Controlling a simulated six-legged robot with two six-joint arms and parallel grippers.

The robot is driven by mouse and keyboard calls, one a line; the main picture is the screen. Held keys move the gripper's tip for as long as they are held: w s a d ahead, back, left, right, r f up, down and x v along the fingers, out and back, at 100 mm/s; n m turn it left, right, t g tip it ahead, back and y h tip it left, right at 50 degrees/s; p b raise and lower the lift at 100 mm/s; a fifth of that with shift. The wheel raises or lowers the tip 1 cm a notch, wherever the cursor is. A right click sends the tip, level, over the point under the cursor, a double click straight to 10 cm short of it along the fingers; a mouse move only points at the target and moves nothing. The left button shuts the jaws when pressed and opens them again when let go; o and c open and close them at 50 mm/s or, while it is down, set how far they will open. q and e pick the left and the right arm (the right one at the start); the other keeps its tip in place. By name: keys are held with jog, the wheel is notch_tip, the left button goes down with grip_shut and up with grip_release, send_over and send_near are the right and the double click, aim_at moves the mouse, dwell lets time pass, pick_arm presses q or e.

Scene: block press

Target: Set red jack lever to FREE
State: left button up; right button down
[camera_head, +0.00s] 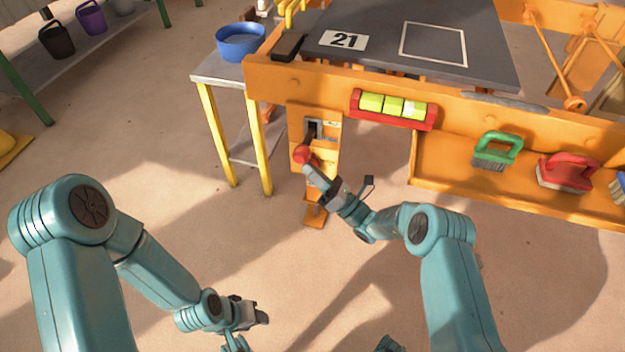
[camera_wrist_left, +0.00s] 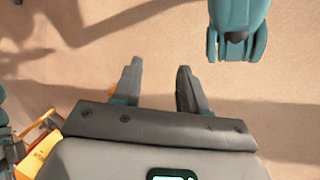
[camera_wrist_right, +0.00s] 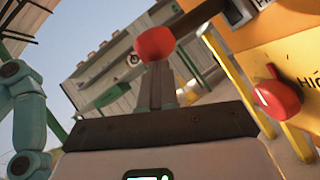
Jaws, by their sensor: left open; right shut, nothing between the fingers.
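The red jack lever's round knob (camera_head: 301,154) is at the front of an orange panel (camera_head: 328,160) with a dark slot, under the press's left end. In the right wrist view the knob (camera_wrist_right: 154,44) sits straight ahead, with its dark shaft running up to the right toward the panel. My right gripper (camera_head: 307,170) is shut and empty, its tips right at the knob. They look touching, but I cannot be sure. The FREE mark cannot be read. My left gripper (camera_head: 262,313) is low over bare floor; its fingers (camera_wrist_left: 155,85) are open and empty.
A red dial knob (camera_wrist_right: 277,92) with partly visible lettering is right of the lever. A side table with a blue bowl (camera_head: 240,42) stands left.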

aim_at(306, 156)
jog(key=shift+m+t+h, duration=0.3)
jog(key=shift+m, duration=0.2)
notch_tip(306, 156, up, 4)
jog(key=p, duration=0.3)
jog(key=shift+a+r, duration=0.1)
pick_arm(q)
jog(key=shift+g, duration=0.4)
jog(key=r, duration=0.1)
jog(key=s+r+p, duration=0.1)
jog(key=r, duration=0.1)
jog(key=s+r+p, duration=0.1)
jog(key=shift+s+d+r, duration=0.25)
jog(key=shift+d+r, duration=0.05)
jog(key=shift+d, duration=0.1)
pick_arm(e)
jog(key=shift+r+m+t+h, duration=0.3)
jog(key=shift+r+m+h, duration=0.3)
jog(key=shift+m, duration=0.4)
